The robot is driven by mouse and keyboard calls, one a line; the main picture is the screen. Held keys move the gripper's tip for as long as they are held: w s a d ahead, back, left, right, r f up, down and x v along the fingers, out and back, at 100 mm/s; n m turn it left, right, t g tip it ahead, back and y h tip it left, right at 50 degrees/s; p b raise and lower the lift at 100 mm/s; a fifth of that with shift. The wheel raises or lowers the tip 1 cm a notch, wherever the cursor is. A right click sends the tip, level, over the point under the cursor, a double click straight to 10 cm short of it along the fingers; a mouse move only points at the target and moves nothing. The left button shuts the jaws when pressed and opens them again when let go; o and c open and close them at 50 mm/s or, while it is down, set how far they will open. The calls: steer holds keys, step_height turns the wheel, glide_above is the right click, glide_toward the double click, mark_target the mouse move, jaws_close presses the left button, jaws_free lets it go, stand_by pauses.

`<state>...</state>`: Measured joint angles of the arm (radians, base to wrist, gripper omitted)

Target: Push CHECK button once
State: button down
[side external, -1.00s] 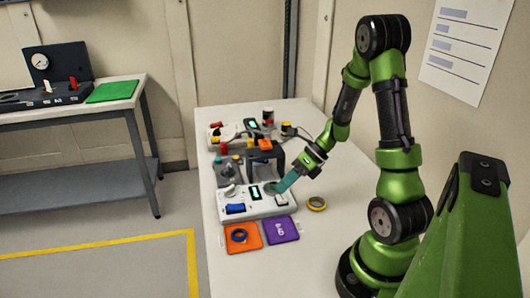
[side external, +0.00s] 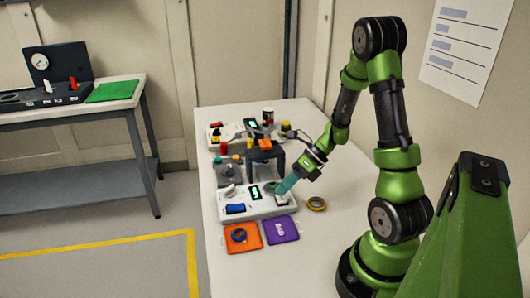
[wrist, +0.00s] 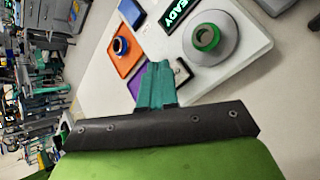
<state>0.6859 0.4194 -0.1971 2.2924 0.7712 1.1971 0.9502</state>
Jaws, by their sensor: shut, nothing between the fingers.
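A white control panel (side external: 235,212) lies on the table, with a blue switch (side external: 235,209), a small lit display (side external: 255,192) and a small pale button (side external: 282,200) at its right end. No CHECK label is legible on it. My gripper (side external: 281,191), with teal fingers, is shut and empty, pointing down at this end, very close to the button; I cannot tell whether it touches. In the wrist view, the fingers (wrist: 156,72) partly cover the button block (wrist: 181,70). The display (wrist: 177,12) there reads READY, beside a grey disc with a green ring (wrist: 207,37).
An orange pad (side external: 253,245) with a blue ring and a purple pad (side external: 292,231) lie in front of the panel. More devices (side external: 262,135) crowd the table behind. The table's front is clear.

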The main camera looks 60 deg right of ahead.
mark_target(285, 196)
steer(key=shift+f, duration=0.4)
stand_by(0.7)
stand_by(0.3)
steer(key=shift+r, duration=0.85)
steer(key=shift+r, duration=0.1)
steer(key=shift+r, duration=2.4)
